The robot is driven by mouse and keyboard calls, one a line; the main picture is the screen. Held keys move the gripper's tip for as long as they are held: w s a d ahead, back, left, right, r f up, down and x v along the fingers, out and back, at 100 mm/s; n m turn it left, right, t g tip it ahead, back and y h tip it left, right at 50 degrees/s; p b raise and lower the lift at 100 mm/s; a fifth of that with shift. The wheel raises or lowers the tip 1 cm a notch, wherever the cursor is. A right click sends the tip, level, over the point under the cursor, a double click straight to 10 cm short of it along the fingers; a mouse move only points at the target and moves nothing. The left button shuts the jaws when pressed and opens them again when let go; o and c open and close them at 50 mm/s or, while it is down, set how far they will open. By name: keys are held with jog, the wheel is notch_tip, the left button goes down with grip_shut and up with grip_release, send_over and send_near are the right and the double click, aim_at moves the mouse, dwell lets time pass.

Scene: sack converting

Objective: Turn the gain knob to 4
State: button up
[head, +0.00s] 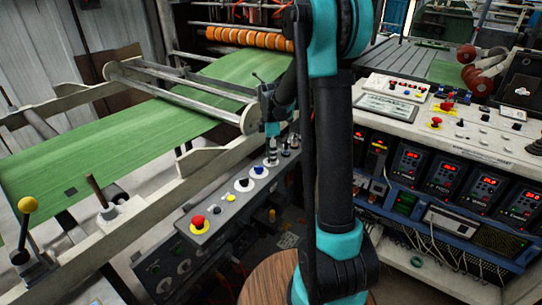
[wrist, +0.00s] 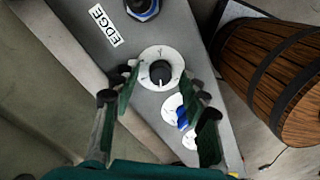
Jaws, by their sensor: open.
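A black knob (wrist: 160,73) on a round white dial sits on the grey control panel in the wrist view. Its pale pointer mark faces the bottom of that picture; the dial numbers are too small to read. My gripper (wrist: 158,90) is open, with one finger on each side of this knob and visible gaps between. In the head view my gripper (head: 272,131) points down over the far part of the panel (head: 225,213), above a dial (head: 271,161). No gain label is readable, so I cannot confirm which knob is gain.
A blue knob (wrist: 182,117) sits close beside the dial, near one finger. An EDGE label (wrist: 105,25) is on the panel. A red button (head: 198,222) stands at the panel's near end. A wooden barrel (wrist: 275,75) stands beside the panel. Green sheet (head: 110,140) runs behind.

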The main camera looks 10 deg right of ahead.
jog(key=shift+f, duration=0.2)
grip_shut()
